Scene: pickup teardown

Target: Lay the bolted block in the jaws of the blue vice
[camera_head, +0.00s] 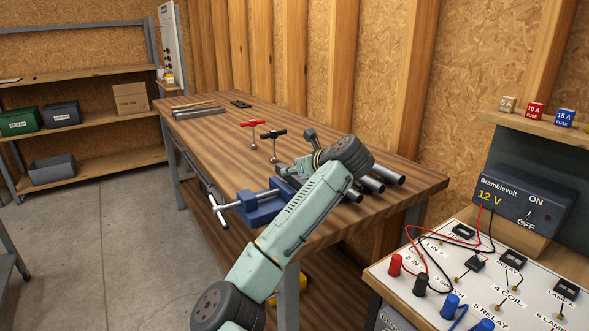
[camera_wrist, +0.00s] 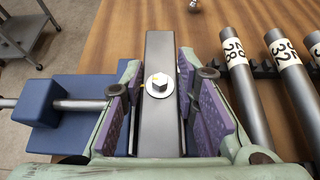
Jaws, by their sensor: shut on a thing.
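The bolted block (camera_wrist: 159,50) is a long dark grey bar with a pale washer and bolt head (camera_wrist: 159,86) on its top, seen in the wrist view. My gripper (camera_wrist: 160,92) has its purple pads on either side of the block and is shut on it. In the head view my gripper (camera_head: 288,170) is beside the blue vice (camera_head: 264,208), and my arm hides much of this area. The vice (camera_wrist: 70,95) also shows to the left of the block in the wrist view. Whether the block touches the jaws is hidden.
Several labelled metal tubes (camera_wrist: 288,70) lie in a rack right of my gripper. Red-handled (camera_head: 253,124) and black-handled (camera_head: 273,134) tools stand behind on the workbench (camera_head: 225,128). A wired test panel (camera_head: 490,280) is at the right.

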